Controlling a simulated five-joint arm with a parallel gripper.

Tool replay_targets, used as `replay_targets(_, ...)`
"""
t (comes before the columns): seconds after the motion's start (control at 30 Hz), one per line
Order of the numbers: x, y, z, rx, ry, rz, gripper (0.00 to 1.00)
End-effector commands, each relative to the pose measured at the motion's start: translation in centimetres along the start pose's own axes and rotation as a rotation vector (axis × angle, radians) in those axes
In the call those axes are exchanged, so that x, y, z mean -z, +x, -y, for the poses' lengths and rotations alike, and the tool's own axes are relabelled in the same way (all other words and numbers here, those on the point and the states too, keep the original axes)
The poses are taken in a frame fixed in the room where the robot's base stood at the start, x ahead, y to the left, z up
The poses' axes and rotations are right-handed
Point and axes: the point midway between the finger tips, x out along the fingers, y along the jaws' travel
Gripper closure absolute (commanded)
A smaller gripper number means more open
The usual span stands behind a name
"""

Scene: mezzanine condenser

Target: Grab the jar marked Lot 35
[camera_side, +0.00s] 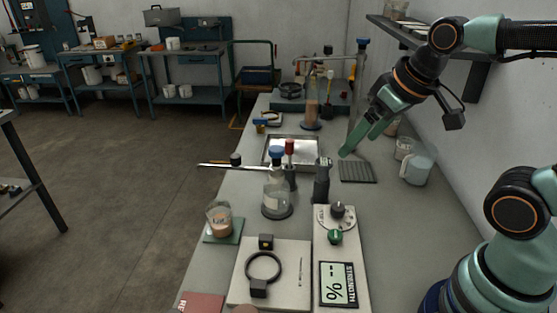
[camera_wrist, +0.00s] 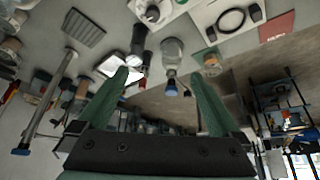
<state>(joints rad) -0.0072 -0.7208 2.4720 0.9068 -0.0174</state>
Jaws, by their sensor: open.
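My gripper (camera_side: 358,145) is open and empty above the bench, near a dark ribbed pad. Its two green fingers stand wide apart in the wrist view (camera_wrist: 160,76), with nothing between them. I cannot read "Lot 35" on any jar. A small labelled jar (camera_side: 404,148) stands by the wall, right of my gripper. Another jar (camera_side: 391,128) behind it is partly hidden by my gripper. A glass jar with tan contents (camera_side: 219,219) sits on a green mat at the bench's left edge; it also shows in the wrist view (camera_wrist: 212,64).
A pale mug (camera_side: 418,170) stands right of the ribbed pad (camera_side: 357,171). A blue-topped flask (camera_side: 277,200), a dark upright tool (camera_side: 322,182) and a metal tray (camera_side: 291,151) fill the middle. A strength meter (camera_side: 338,284) lies in front. Bench right of the dial is clear.

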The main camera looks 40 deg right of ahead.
Motion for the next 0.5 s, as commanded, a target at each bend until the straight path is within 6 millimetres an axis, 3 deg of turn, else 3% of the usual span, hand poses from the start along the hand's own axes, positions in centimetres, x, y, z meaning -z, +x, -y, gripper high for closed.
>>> replay_targets(0.27,5.5,0.7,2.6,0.043,-0.24,0.098,0.0)
replay_targets(0.5,10.5,3.6,6.1,0.097,-0.498,0.189,0.0)
